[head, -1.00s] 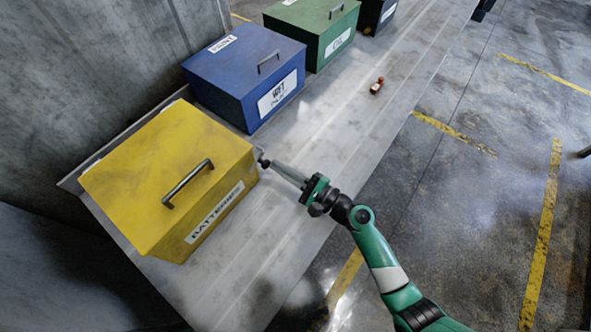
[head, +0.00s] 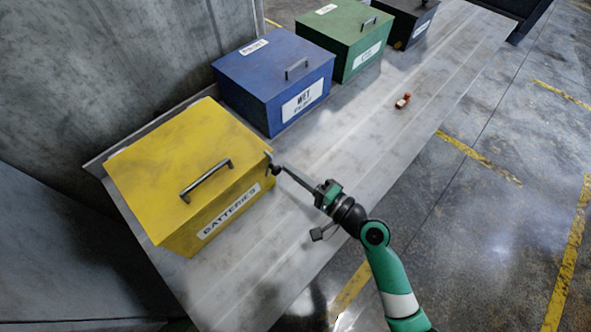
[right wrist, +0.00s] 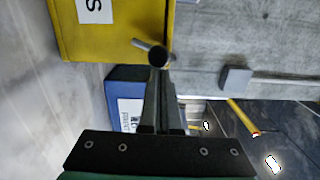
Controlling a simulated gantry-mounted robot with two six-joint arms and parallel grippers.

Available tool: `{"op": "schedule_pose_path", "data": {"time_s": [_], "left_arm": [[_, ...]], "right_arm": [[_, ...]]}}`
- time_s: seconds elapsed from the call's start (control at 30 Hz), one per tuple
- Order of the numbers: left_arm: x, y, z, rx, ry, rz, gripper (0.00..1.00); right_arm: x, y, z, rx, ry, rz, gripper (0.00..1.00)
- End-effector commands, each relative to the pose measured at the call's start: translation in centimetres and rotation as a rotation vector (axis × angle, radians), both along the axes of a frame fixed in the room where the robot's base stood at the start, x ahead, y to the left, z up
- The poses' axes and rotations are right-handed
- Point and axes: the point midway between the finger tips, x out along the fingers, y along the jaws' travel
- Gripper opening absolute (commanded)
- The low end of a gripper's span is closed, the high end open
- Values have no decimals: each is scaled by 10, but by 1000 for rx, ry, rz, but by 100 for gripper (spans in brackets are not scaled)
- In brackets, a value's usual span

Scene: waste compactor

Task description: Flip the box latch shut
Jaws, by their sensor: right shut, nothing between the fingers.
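The yellow box (head: 165,160) labelled BATTERIES stands on the metal bench, its lid down and a dark handle (head: 206,181) on top. A small dark latch (head: 274,165) sits on its right side near the top edge. My right gripper (head: 285,169) is shut and empty, its fingertips at the latch. In the right wrist view, the latch's round knob (right wrist: 158,57) is right in front of the fingertips (right wrist: 161,80), beside the yellow box (right wrist: 110,30). I cannot tell if they touch. My left gripper is not in view.
A blue box (head: 270,75), a green box (head: 345,38) and a black box (head: 405,20) stand farther along the metal bench (head: 350,140). A small orange-brown object (head: 403,100) lies on the bench. A concrete wall (head: 90,80) stands at the left.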

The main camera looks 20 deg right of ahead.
Motion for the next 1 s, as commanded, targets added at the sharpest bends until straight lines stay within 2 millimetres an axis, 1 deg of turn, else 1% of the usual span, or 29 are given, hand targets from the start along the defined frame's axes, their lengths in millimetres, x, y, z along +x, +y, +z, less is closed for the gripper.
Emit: {"op": "schedule_pose_path", "data": {"time_s": [0.2,0.4,0.63,1.0], "left_arm": [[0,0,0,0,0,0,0],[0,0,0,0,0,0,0],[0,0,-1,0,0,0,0],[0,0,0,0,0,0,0]], "right_arm": [[-3,6,4,-123,-50,3,0],[-4,9,6,-195,-80,2,0],[-4,11,7,-228,-93,1,0],[-4,11,7,-231,-95,1,0]]}}
